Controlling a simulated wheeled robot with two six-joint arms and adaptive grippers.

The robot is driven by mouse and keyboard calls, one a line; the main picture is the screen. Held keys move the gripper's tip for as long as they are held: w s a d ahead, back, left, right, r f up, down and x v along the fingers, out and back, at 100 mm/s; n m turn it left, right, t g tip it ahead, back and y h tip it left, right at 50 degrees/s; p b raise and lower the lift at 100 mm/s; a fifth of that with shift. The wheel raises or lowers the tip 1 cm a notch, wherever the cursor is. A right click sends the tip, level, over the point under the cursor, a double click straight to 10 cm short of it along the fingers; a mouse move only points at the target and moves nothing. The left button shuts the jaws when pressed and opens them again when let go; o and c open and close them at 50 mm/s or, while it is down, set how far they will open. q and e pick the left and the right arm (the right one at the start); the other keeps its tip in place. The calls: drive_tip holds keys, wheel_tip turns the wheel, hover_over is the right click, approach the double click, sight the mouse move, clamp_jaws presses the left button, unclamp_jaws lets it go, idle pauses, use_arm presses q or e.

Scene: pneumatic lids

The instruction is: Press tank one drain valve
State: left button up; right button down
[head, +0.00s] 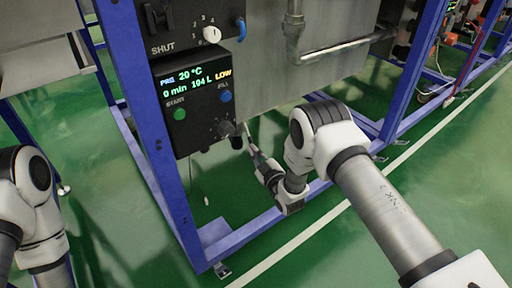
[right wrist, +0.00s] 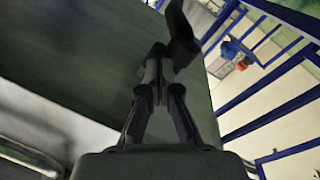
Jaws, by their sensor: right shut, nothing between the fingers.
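The control panel (head: 196,104) on the tank's frame reads "PRE 20 °C", "0 min 104 L" and "LOW". It has a green START button (head: 180,114), a blue FILL button (head: 226,96) and a black knob (head: 227,128) at its lower right. My right gripper (head: 250,136) is shut and empty, just right of the panel's lower right corner. In the right wrist view, its closed fingers (right wrist: 157,68) are close to a dark curved part (right wrist: 181,38); contact cannot be told. No drain label is readable. My left gripper is out of view.
The grey tank (head: 320,50) with a metal pipe (head: 345,46) is behind the panel. Blue frame posts (head: 150,110) and a low rail (head: 240,236) surround it. A white line (head: 310,232) crosses the open green floor.

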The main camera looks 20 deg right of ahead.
drive_tip(key=shift+w+a+f, duration=0.2)
drive_tip(key=shift+w+f, duration=0.2)
drive_tip(key=shift+f, duration=0.05)
drive_tip(key=shift+s, duration=0.1)
drive_tip(key=v, duration=1.1)
drive_tip(key=shift+s+d, duration=0.2)
drive_tip(key=shift+s, duration=0.15)
drive_tip(key=shift+f, duration=0.15)
